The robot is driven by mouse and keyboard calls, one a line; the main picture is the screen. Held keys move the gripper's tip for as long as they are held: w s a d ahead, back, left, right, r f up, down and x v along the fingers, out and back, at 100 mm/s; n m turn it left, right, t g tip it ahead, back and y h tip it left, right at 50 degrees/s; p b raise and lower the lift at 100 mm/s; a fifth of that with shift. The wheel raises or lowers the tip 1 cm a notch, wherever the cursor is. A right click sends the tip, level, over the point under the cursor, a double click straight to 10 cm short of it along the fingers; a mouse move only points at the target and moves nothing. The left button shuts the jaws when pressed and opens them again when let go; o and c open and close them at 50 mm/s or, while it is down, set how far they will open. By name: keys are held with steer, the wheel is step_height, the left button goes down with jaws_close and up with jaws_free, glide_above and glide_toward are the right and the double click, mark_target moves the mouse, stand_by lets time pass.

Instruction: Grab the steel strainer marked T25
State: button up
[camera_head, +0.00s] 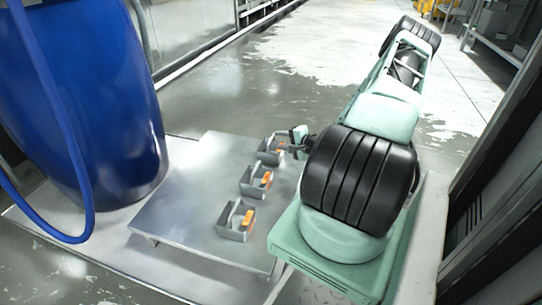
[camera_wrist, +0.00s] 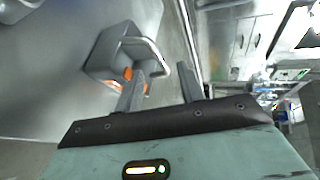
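Three grey steel strainers with handles and orange tags stand in a row on a low metal table (camera_head: 185,205): a near one (camera_head: 233,232), a middle one (camera_head: 250,186) and a far one (camera_head: 268,157). No marking is legible, so I cannot tell which is T25. My gripper (camera_head: 293,148) is at the right side of the far strainer. In the wrist view a strainer (camera_wrist: 108,52) with an arched handle is just beyond my gripper (camera_wrist: 160,72). The two fingers are apart. The handle's end shows near the gap; I cannot tell whether it lies between the fingers or touches them.
A large blue barrel (camera_head: 95,95) stands left of the table, with a blue hose (camera_head: 62,125) in front of it. Open, wet-patched floor (camera_head: 300,60) lies behind the table. A dark frame (camera_head: 505,130) stands at the right edge.

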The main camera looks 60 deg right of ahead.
mark_target(276, 140)
steer(key=b+x, duration=0.2)
steer(key=x, duration=0.1)
steer(key=shift+w+f, duration=0.15)
steer(key=shift+f, duration=0.1)
steer(key=shift+w, duration=0.25)
steer(key=shift+r, duration=0.1)
jaws_close()
